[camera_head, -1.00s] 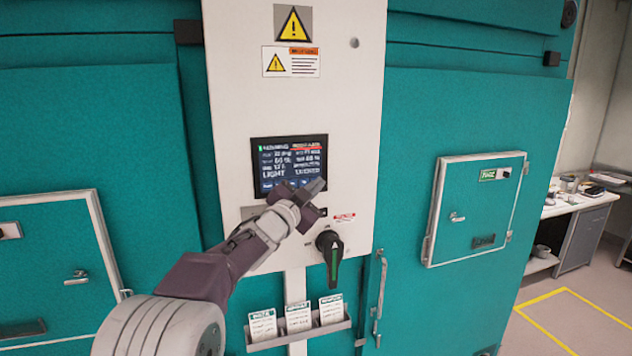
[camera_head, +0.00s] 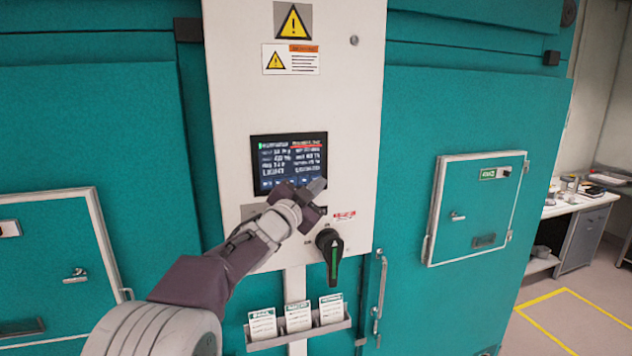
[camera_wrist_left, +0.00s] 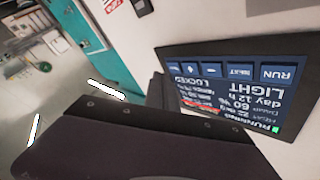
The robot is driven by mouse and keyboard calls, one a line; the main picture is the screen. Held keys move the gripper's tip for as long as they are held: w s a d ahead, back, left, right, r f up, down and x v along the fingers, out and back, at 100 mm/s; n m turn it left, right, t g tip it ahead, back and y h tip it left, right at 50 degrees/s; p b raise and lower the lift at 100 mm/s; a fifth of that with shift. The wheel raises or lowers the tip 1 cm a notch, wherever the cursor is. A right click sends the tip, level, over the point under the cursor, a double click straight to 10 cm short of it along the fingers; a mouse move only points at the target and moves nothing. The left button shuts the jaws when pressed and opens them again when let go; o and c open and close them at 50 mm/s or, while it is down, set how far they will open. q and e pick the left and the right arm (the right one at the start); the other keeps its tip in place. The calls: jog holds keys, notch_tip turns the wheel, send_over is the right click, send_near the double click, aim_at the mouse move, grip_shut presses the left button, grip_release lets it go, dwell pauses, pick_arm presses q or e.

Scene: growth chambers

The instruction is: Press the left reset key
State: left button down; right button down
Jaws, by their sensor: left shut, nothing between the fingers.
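The control panel (camera_head: 230,110) is a white plate with a dark display (camera_head: 288,150). The display also shows upside down in the left wrist view (camera_wrist_left: 235,95), with a row of blue keys along its edge. I cannot tell which key is the left reset key; the area below the display is partly hidden by my gripper. My left gripper (camera_head: 317,187) is shut and empty, in front of the display's lower right edge. Contact cannot be told. My right gripper is not in view.
A black rotary switch (camera_head: 330,255) with a green mark sits just below my gripper. A card holder (camera_head: 298,335) with several cards is lower down. Teal chamber doors (camera_head: 470,110) flank the panel, with a small hatch (camera_head: 476,207) at the right.

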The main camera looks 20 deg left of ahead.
pick_arm(q)
jog(key=s+d+b, duration=0.1)
jog(key=s, duration=0.1)
jog(key=s+d+b, duration=0.1)
jog(key=s+b, duration=0.1)
jog(key=shift+d, duration=0.4)
jog(key=shift+f, duration=0.15)
